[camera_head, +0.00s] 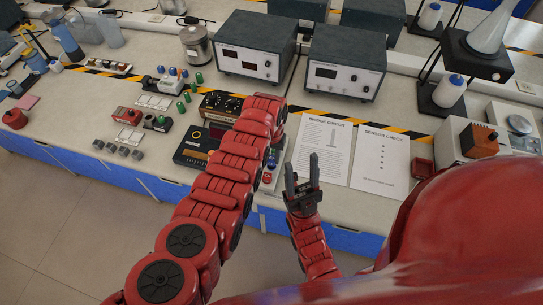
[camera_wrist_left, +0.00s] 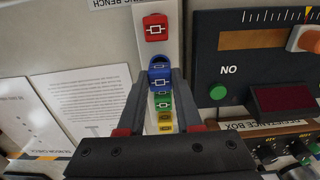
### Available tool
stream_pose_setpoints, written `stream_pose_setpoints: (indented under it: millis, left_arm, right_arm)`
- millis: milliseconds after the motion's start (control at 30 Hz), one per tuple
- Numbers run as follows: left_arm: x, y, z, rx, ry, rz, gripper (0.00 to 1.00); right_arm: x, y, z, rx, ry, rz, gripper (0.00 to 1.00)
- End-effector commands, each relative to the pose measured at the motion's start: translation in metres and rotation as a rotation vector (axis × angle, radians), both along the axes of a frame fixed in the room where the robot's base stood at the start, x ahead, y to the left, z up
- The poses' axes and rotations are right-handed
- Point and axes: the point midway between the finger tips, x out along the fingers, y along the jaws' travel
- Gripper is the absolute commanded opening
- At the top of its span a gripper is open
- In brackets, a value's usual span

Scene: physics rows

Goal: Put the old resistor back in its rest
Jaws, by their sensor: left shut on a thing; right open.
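My left gripper (camera_wrist_left: 160,82) is shut on a blue block with a resistor symbol (camera_wrist_left: 160,76) in the left wrist view. The block is over or in a narrow white strip (camera_wrist_left: 173,38); I cannot tell whether it touches it. A red block (camera_wrist_left: 156,28) sits on the strip beyond it. A green block (camera_wrist_left: 162,103) and a yellow block (camera_wrist_left: 165,120) show between my fingers, nearer the palm. In the head view my left arm hides most of that gripper. My right gripper (camera_head: 303,178) is open and empty, in front of the bench beside the strip.
A bridge circuit sheet (camera_head: 322,148) and a sensor check sheet (camera_head: 381,163) lie flat on the bench (camera_head: 60,130). Two grey instruments (camera_head: 345,62) stand behind.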

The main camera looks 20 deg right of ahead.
Motion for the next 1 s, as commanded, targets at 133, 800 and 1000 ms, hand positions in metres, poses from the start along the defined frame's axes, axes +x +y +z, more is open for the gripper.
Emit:
stream_pose_setpoints:
  millis: [133,800,1000]
  left_arm:
    - [-0.0001,0.0003,-0.0022,0.000,0.000,0.000,0.00]
    - [-0.0005,-0.0002,-0.0074,0.001,0.001,-0.001,0.00]
    - [-0.0005,-0.0002,-0.0105,0.001,0.001,-0.001,0.00]
  right_arm:
    - [0.0000,0.0000,-0.0019,0.000,0.000,0.000,0.50]
    - [0.0000,-0.0001,-0.0074,0.000,0.000,0.000,0.50]
    - [0.0000,0.0000,-0.0108,0.000,0.000,0.000,0.50]
